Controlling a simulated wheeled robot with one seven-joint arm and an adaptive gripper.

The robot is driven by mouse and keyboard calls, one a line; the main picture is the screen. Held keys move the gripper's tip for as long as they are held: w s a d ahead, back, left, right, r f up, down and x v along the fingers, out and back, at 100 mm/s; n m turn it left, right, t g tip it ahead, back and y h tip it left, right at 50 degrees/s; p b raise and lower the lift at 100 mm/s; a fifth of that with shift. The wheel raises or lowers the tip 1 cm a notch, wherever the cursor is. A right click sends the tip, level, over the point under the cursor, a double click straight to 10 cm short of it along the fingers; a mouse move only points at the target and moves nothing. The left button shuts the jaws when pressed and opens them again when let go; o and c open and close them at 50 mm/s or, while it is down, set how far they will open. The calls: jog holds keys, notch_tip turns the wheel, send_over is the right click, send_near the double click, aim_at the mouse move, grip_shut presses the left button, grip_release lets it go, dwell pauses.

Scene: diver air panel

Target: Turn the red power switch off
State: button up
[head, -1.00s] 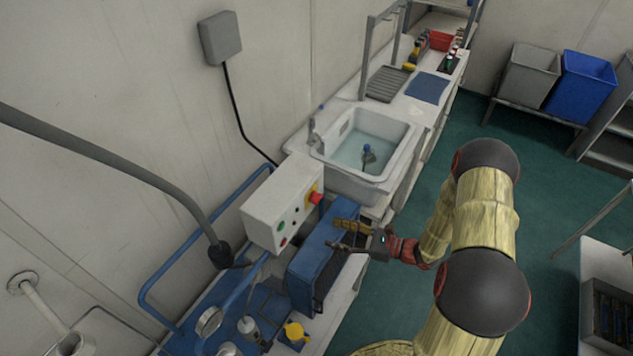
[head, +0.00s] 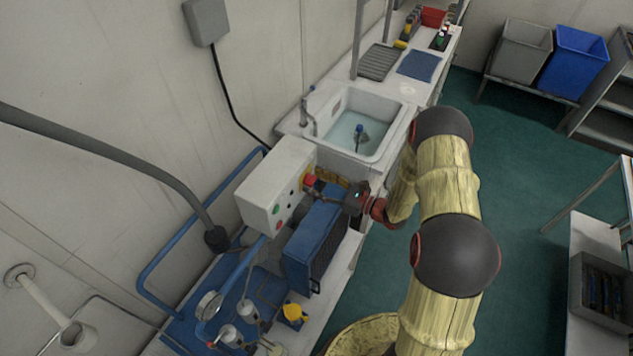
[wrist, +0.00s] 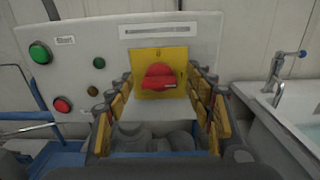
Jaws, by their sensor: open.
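The red power switch (wrist: 159,76) is a red knob on a yellow plate (wrist: 146,54), on the front of a white control box (head: 262,190). In the wrist view it sits between the two fingers of my gripper (wrist: 157,105), which are apart on either side of it. In the head view the red switch (head: 310,181) shows at the box's right end, with my gripper (head: 322,187) close to it. My gripper is open and empty. I cannot tell whether the fingers touch the knob.
Green (wrist: 40,52) and red (wrist: 62,105) push buttons are on the left of the panel. A blue unit (head: 312,245) stands below the box. A sink with water (head: 355,133) lies to the right, with a tap (wrist: 288,66).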

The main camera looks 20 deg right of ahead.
jog(key=c, duration=0.3)
jog(key=c, duration=0.8)
jog(key=shift+c, duration=0.3)
